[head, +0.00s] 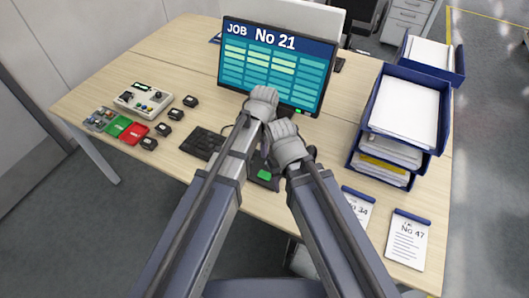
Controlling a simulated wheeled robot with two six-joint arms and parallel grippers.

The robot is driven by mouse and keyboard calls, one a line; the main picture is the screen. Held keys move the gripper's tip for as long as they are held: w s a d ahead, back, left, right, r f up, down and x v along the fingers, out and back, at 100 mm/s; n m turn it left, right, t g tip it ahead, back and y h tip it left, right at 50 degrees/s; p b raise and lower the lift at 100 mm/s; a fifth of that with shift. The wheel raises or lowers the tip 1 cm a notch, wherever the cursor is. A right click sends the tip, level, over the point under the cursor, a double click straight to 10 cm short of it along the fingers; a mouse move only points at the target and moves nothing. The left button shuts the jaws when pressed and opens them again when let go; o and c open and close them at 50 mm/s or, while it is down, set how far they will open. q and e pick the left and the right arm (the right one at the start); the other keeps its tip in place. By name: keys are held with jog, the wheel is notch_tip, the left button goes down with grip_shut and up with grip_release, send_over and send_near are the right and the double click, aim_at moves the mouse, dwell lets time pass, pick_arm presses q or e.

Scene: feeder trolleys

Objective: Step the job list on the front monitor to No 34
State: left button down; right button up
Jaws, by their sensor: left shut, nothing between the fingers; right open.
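The front monitor (305,68) stands on the desk and reads JOB No 21 above rows of teal and pale-yellow cells. A small green patch (298,111) shows at its lower edge. My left gripper (261,97) is shut and empty, overlapping the monitor's lower left part; I cannot tell whether it touches. My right gripper (286,140) is open, just below and right of the left one. A dark device with a green key (264,175) lies partly hidden beneath the grippers. A card marked No 34 (356,205) lies on the desk, partly covered by my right arm.
A black keyboard (204,143) lies left of my arms. Stacked blue paper trays (440,118) stand right. A No 47 card (408,240) lies at the front right.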

aim_at(264, 175)
pick_arm(q)
notch_tip(264, 175, down, 12)
jog(key=b, duration=1.1)
pick_arm(e)
notch_tip(264, 175, down, 12)
jog(key=shift+f, duration=0.1)
pick_arm(q)
jog(key=shift+f, duration=0.15)
